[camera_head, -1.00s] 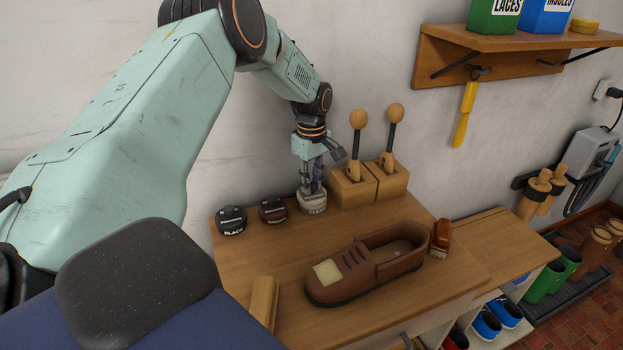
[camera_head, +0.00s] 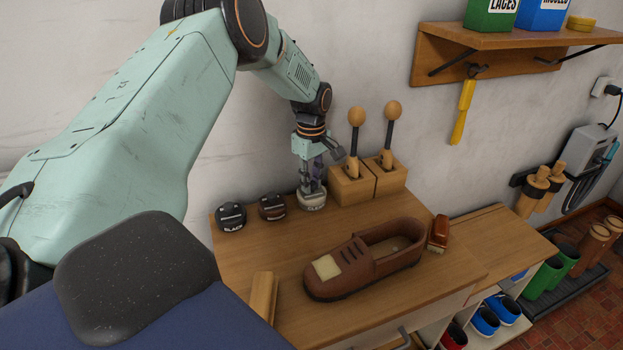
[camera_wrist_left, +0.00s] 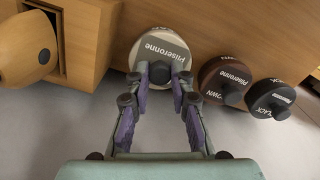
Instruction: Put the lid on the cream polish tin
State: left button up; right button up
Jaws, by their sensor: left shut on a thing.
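The cream polish tin (camera_head: 312,203) stands at the back of the wooden bench top, at the right end of a row of tins. My left gripper (camera_head: 314,186) reaches down over it from above. In the left wrist view the cream lid (camera_wrist_left: 148,48), with a dark knob (camera_wrist_left: 160,72) and a "Pliseronne" label, lies at the fingertips. The left gripper (camera_wrist_left: 160,82) is shut on the lid by its knob. The lid appears level over the tin; I cannot tell whether it is fully seated. My right gripper is not in view.
A brown tin (camera_head: 272,207) and a black tin (camera_head: 231,216) stand to the left. A brown shoe (camera_head: 365,262) and a brush (camera_head: 438,233) lie in front.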

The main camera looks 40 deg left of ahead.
pick_arm(q)
jog(key=shift+d+r+p, duration=0.15)
jog(key=shift+d+p, duration=0.1)
jog(key=shift+p, duration=0.1)
jog(key=shift+s, duration=0.1)
jog(key=shift+a, duration=0.1)
dwell(0.5)
jog(key=shift+a+f+p, duration=0.2)
jog(key=shift+f+p, duration=0.05)
jog(key=shift+p, duration=0.05)
dwell(0.5)
jog(key=shift+d+f, duration=0.1)
jog(key=shift+f, duration=0.05)
dwell(0.6)
jog(key=shift+p, duration=0.65)
